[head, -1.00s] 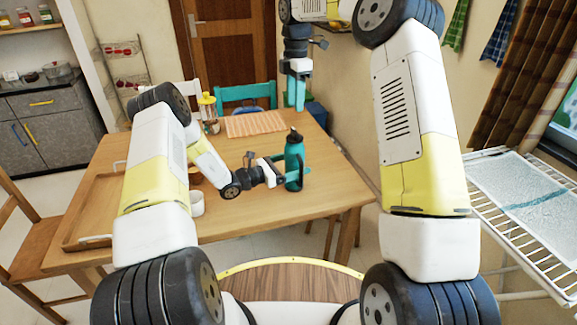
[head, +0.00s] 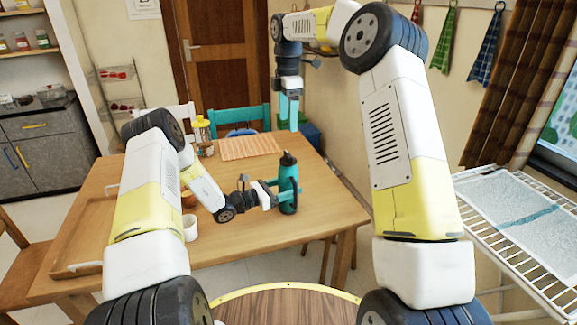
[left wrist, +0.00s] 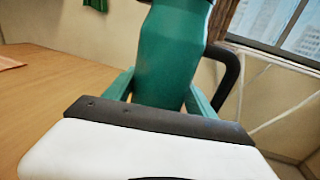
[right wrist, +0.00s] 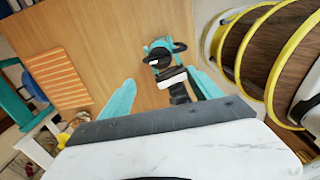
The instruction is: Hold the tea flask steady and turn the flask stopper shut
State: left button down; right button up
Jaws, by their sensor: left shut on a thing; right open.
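The tea flask (head: 288,186) is teal and stands upright near the right front of the wooden table. Its dark stopper (head: 288,159) is on top; whether it is turned tight cannot be told. My left gripper (head: 289,196) is shut around the flask body from the left. In the left wrist view the flask (left wrist: 172,55) fills the space between the fingers. My right gripper (head: 289,110) is open and empty, pointing down, high above and beyond the flask. In the right wrist view the flask top (right wrist: 160,52) shows beyond and between the open fingers (right wrist: 160,90).
A wooden tray (head: 85,225) lies at the table's left, with a white cup (head: 190,228) near its right side. A striped placemat (head: 250,147) and a yellow-topped bottle (head: 202,135) are at the back. A white drying rack (head: 530,235) stands at the right.

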aim_at(288, 153)
notch_tip(288, 153, down, 12)
dwell(0.5)
jog(key=c, duration=1.4)
